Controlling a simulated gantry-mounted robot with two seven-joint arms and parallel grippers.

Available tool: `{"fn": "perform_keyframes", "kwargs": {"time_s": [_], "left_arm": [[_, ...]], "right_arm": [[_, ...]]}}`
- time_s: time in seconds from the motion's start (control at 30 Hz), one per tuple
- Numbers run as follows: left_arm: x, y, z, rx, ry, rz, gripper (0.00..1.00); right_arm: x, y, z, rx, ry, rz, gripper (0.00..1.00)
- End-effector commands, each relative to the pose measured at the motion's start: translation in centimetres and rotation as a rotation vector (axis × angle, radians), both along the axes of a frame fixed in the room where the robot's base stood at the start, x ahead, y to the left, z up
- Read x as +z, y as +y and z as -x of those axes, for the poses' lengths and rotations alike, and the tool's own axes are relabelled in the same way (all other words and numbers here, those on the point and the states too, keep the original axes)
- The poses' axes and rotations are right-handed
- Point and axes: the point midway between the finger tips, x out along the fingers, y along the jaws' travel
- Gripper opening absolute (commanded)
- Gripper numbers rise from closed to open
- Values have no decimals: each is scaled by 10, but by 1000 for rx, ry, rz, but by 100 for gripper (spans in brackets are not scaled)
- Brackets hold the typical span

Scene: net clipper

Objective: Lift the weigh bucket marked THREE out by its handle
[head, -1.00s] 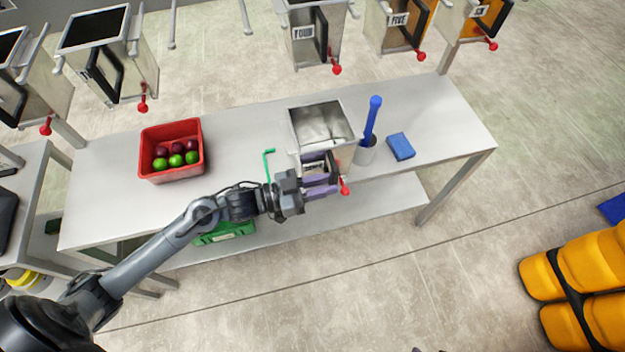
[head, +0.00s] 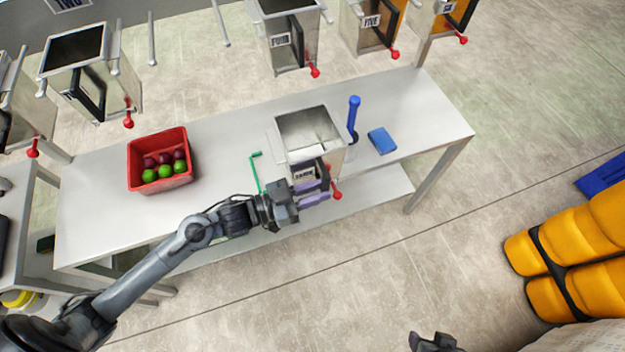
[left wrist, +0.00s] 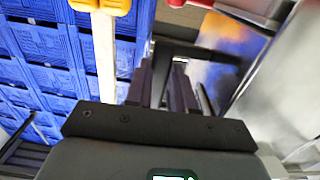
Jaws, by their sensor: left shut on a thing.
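The weigh bucket marked THREE (head: 335,162) is a square metal box with an open top, a label plate (head: 304,175) on its front and a red knob at its lower right. My left gripper (head: 314,194) is shut at the front of it, on its handle, which the fingers largely hide. The bucket is at the table's front edge, roughly upright. I cannot tell whether its base touches the table. In the left wrist view, my fingers (left wrist: 175,88) are beside shiny metal (left wrist: 265,90). A dark tip, probably my right gripper (head: 434,343), shows at the bottom edge; its jaws are unclear.
The table (head: 230,140) carries a red crate (head: 137,178) of fruit, a green hooked tool (head: 256,172), a blue-handled brush (head: 353,112) and a blue sponge (head: 382,140). Other buckets, including FOUR (head: 285,40), hang behind, with an empty gap left of FOUR. Yellow bundles (head: 575,255) stand right.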

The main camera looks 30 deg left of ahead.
Motion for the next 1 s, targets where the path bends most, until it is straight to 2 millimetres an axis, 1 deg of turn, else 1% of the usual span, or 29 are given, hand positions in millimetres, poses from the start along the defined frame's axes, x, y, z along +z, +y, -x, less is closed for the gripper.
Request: {"fn": "perform_keyframes", "kwargs": {"time_s": [0.03, 0.3, 1.0], "left_arm": [[3, -4, 3, 0, -4, 2, 0], [4, -22, 21, 0, -5, 3, 0], [3, -68, 67, 1, -4, 3, 0]], "right_arm": [[4, 0, 0, -1, 0, -1, 56], [13, 1, 0, -4, 0, -5, 56], [32, 0, 0, 1, 0, 1, 56]]}}
